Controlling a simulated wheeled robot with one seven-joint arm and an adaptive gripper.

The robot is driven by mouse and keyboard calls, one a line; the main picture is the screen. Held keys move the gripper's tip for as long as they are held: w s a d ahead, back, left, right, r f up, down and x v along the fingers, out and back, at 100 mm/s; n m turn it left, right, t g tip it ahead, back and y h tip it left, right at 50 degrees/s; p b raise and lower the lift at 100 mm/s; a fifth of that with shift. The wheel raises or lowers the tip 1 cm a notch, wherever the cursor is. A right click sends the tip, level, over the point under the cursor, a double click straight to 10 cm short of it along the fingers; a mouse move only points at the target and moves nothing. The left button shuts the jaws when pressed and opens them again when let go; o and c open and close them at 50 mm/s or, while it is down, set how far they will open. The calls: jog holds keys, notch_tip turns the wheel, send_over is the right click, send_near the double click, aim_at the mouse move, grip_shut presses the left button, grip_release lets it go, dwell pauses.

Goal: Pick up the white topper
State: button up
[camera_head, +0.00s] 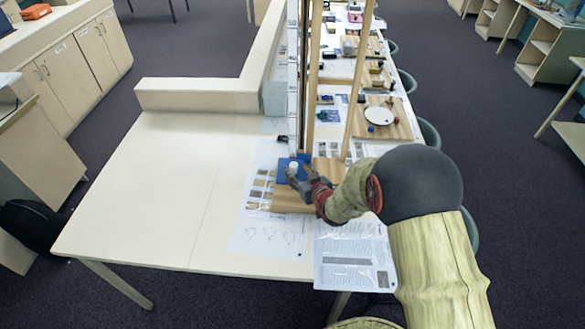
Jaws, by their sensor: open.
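A small white cylinder (293,167), which looks like the white topper, sits on or just above a blue square piece (283,178). The blue piece lies at the left edge of a wooden board (290,203) on the table. My gripper (297,177) is open and right at the white cylinder, coming in from the right. Its fingers overlap the cylinder's lower side in the picture. I cannot tell whether they touch it or sit around it. My arm hides part of the board and the table to the right.
Tall wooden posts (353,95) and a white marked upright (294,70) rise just behind the gripper. Printed sheets (268,240) lie in front. The pale table (150,195) is clear at left. Another board with a white plate (379,115) stands farther back.

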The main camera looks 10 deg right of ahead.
aim_at(295, 166)
jog(key=shift+d+p+x, duration=0.15)
jog(key=shift+p+x, duration=0.1)
jog(key=shift+x, duration=1.1)
jog(key=shift+d+p+x, duration=0.1)
jog(key=shift+p+x, duration=0.15)
jog(key=shift+x, duration=1.1)
jog(key=shift+c, duration=0.8)
jog(key=c, duration=0.7)
jog(key=shift+c, duration=0.6)
